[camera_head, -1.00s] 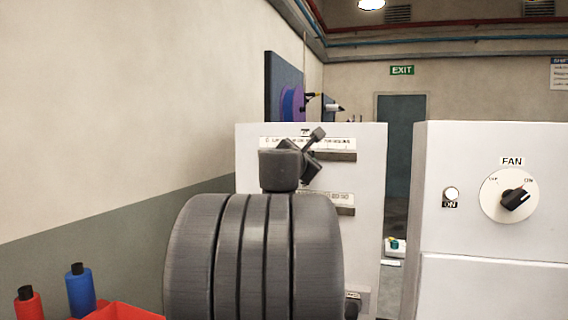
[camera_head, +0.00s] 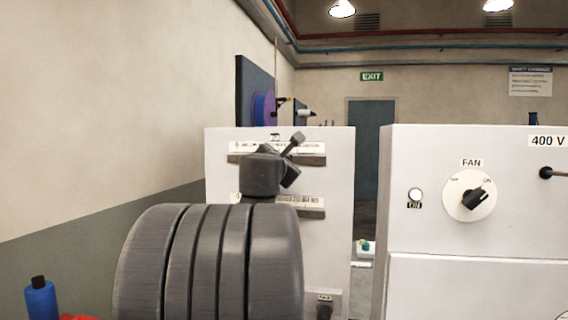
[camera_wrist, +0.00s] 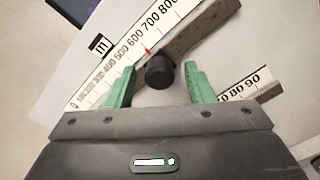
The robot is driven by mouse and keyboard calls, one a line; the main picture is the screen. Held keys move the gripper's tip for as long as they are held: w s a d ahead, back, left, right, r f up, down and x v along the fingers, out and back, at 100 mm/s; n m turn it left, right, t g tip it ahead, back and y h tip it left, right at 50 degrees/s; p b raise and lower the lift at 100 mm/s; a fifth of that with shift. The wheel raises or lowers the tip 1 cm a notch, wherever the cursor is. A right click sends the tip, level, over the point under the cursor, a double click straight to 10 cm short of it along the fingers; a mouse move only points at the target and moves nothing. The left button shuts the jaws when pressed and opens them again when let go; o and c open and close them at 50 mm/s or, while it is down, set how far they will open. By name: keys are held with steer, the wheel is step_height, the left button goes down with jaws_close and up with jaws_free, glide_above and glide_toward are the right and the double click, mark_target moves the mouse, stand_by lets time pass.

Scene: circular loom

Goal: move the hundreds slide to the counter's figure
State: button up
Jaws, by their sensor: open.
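The hundreds slide's black knob (camera_wrist: 160,72) shows in the wrist view beside a white scale strip (camera_wrist: 113,75) numbered from 0 past 800. A small red pointer at the knob's edge lies near 600; its exact reading is hard to tell. My gripper (camera_wrist: 158,76) is open, with a green finger on each side of the knob; contact cannot be told. In the head view the upper scale strip (camera_head: 234,146) is on the white cabinet (camera_head: 335,160), partly hidden by my arm. The counter's figure cannot be made out.
A second scale strip (camera_wrist: 238,90) ending in 80 and 90 lies to the right in the wrist view. A white panel with a FAN dial (camera_head: 469,195) and a 400 V label (camera_head: 548,141) stands right of the cabinet. A blue bottle (camera_head: 40,298) is at lower left.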

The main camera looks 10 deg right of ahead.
steer(key=v, duration=1.4)
steer(key=shift+b, duration=0.4)
